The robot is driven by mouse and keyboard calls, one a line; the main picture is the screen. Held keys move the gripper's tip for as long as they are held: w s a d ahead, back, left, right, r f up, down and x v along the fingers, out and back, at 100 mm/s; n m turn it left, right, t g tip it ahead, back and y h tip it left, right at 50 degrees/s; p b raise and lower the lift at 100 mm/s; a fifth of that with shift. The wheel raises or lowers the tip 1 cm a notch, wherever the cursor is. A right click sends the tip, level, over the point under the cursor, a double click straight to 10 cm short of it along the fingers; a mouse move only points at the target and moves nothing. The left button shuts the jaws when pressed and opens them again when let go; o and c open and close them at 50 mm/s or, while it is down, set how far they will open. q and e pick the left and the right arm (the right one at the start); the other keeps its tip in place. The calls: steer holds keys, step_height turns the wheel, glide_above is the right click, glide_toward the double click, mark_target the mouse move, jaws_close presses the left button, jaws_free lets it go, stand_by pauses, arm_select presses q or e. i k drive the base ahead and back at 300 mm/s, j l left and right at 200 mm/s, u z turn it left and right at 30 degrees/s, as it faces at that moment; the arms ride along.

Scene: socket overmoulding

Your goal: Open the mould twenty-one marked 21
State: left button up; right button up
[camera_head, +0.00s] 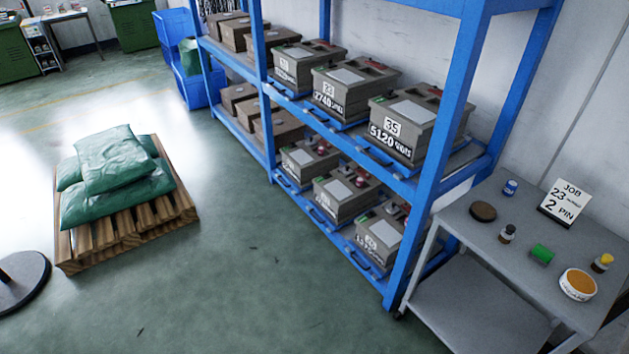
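Several grey-brown moulds stand in two rows on a blue rack. On the upper shelf, the right mould (412,110) reads 35, the middle mould (350,80) seems to read 23, and the left mould (300,58) has a number too small to read. Below them are a left mould (309,158), a middle mould (341,192) and a right mould (378,238), whose numbers I cannot read. I cannot tell which mould is 21. All of these look closed. Neither of my grippers is in view.
A grey table (465,208) at right holds a job card (565,200), small bottles, a green block and a round tub (578,284). A pallet (130,226) with green bags stands at left, near a dark round base (22,282). Open floor (250,270) lies before the rack.

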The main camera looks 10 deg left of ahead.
mark_target(301, 164)
steer(key=i+j+z, duration=0.15)
steer(key=i+j, duration=0.15)
steer(key=i+j+z, duration=0.35)
steer(key=i+j, duration=0.2)
steer(key=j, duration=0.2)
steer(key=i+j+z, duration=0.15)
steer(key=j, duration=0.25)
steer(key=i, duration=0.05)
